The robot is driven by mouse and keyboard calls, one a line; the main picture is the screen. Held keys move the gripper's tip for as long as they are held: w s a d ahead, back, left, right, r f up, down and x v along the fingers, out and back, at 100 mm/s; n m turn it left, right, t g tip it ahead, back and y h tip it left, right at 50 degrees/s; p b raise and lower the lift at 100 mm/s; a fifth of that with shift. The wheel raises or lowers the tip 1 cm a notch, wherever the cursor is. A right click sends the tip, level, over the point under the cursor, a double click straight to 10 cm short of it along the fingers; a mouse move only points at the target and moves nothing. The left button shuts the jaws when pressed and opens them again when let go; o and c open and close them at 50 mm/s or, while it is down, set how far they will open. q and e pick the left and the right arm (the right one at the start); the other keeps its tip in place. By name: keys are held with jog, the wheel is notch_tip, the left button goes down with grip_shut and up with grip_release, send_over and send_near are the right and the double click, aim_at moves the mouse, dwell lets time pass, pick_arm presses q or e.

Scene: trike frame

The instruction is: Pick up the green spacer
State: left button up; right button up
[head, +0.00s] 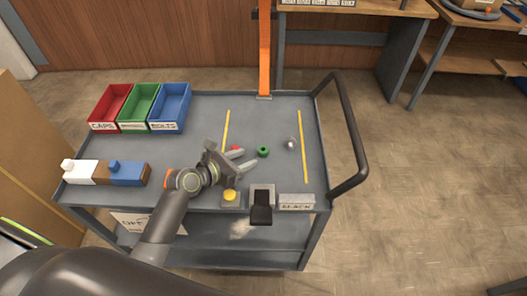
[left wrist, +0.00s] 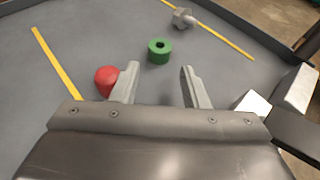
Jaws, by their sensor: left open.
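The green spacer (head: 263,152) is a short green ring with a dark hole, lying on the grey cart top between two yellow lines. My left gripper (head: 241,160) is open and empty, just to the left of the spacer, with its fingers pointing toward it. In the left wrist view the spacer (left wrist: 159,50) lies beyond the gap between the open fingertips (left wrist: 160,72), apart from both. My right gripper is not seen in either view.
A red ball-like part (left wrist: 107,80) lies beside one left finger. A grey bolt (left wrist: 183,17) lies beyond the spacer. Red (head: 110,104), green (head: 139,105) and blue (head: 171,106) bins stand at the back left.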

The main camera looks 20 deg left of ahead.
aim_at(259, 153)
pick_arm(q)
jog(key=shift+x, duration=3.4)
jog(key=shift+a, duration=0.1)
jog(key=c, duration=0.8)
jog(key=shift+r, duration=0.1)
